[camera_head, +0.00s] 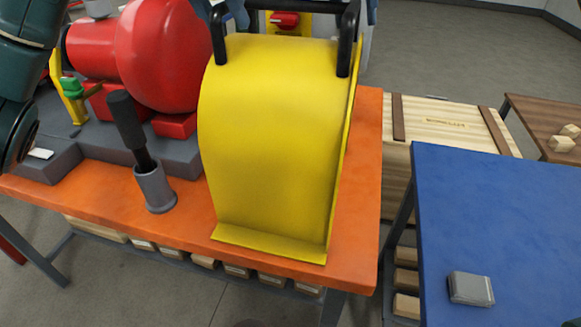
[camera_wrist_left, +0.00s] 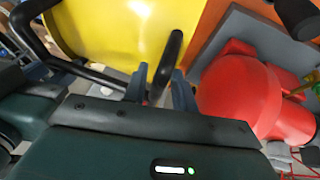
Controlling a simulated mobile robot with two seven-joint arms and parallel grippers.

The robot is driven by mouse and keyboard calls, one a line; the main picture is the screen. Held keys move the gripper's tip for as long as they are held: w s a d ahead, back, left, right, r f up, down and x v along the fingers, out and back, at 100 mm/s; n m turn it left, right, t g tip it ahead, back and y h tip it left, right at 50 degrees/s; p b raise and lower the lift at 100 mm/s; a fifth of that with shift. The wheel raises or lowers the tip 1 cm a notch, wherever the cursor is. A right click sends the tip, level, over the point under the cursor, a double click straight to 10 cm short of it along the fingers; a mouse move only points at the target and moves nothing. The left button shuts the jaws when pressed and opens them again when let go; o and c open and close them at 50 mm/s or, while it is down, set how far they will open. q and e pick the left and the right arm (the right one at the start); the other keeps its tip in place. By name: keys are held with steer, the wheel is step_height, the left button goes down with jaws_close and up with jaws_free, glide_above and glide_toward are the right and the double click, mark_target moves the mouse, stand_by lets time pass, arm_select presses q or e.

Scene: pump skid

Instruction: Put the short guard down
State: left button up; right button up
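The short guard (camera_head: 270,130) is a curved yellow cover with a flat foot and a black handle (camera_head: 219,35) at its top. It stands upright at the orange table's front right; I cannot tell whether its foot fully touches. In the left wrist view the guard (camera_wrist_left: 120,30) fills the upper left. My left gripper (camera_wrist_left: 160,88) has its fingers on either side of one end of the black handle (camera_wrist_left: 168,62); contact is unclear. In the head view the guard and frame edge mostly hide this gripper. I cannot make out my right gripper.
The orange table (camera_head: 355,200) holds a red pump (camera_head: 165,55) on a grey base and a grey cup (camera_head: 154,188) with a black-handled tool, left of the guard. A blue table (camera_head: 500,220) with a small grey block (camera_head: 470,288) stands right. A wooden crate (camera_head: 440,120) is behind.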

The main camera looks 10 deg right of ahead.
arm_select(q)
steer(key=shift+o, duration=0.8)
arm_select(e)
steer(key=shift+o, duration=0.8)
arm_select(q)
steer(key=shift+r, duration=0.1)
arm_select(e)
steer(key=shift+r, duration=0.2)
arm_select(q)
steer(key=v, duration=1.1)
steer(key=shift+a+r, duration=0.2)
steer(key=shift+r, duration=0.15)
arm_select(e)
steer(key=v, duration=1.1)
steer(key=shift+s+a+r, duration=0.15)
steer(key=shift+a+r, duration=0.05)
steer(key=shift+r, duration=0.1)
arm_select(q)
steer(key=shift+s, duration=0.1)
steer(key=shift+s, duration=0.1)
arm_select(e)
steer(key=shift+s+f, duration=0.1)
